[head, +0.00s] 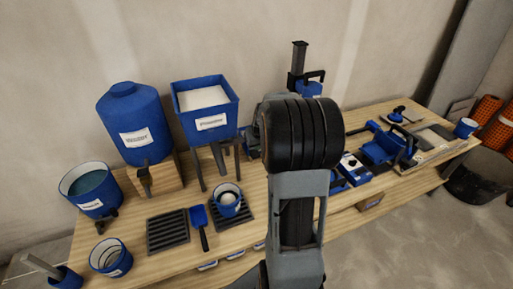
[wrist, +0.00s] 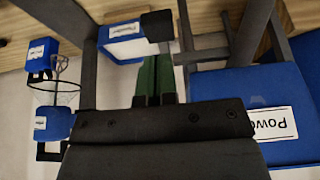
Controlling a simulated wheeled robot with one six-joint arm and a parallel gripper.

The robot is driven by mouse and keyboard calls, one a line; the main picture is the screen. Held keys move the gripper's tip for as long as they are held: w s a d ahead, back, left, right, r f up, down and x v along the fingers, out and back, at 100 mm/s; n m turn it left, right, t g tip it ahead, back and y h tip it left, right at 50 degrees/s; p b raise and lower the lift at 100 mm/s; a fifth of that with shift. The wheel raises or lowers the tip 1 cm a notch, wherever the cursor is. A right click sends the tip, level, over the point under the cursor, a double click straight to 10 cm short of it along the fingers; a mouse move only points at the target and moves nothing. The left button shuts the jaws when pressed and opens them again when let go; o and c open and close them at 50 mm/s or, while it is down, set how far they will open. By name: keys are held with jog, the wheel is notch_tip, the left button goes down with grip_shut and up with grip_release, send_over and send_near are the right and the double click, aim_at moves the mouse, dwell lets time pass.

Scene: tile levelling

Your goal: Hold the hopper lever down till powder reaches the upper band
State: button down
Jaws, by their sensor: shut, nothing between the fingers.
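The blue hopper (head: 205,118), labelled as powder and filled with pale material, stands on dark legs at the back of the bench. Its spout (head: 218,158) points down toward a small blue cup (head: 228,209) with pale powder inside; any bands are too small to read. In the wrist view the hopper (wrist: 225,90) is at the right, its label partly cut off. My gripper (wrist: 154,82) is shut and empty, its greenish fingers side by side. A dark block (wrist: 157,25), possibly the lever's end, lies just beyond the fingertips; contact is unclear. In the head view my arm hides the gripper.
A blue water tank (head: 132,105) stands left of the hopper, with a water bucket (head: 88,190) in front. A dark grate (head: 167,231) and blue scoop (head: 199,218) lie beside the cup. Blue tools (head: 380,150) crowd the bench right of my arm.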

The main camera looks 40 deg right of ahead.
jog(key=v, duration=0.8)
jog(key=shift+s, duration=0.25)
jog(key=shift+a+r, duration=0.1)
jog(key=s+a+f+n, duration=0.1)
jog(key=s+a, duration=0.5)
jog(key=a, duration=0.5)
jog(key=s+a+n+g+y, duration=0.1)
jog(key=s+a+n, duration=0.1)
jog(key=s+a, duration=0.5)
jog(key=a, duration=0.4)
jog(key=shift+s+f, duration=0.2)
jog(key=shift+f, duration=0.2)
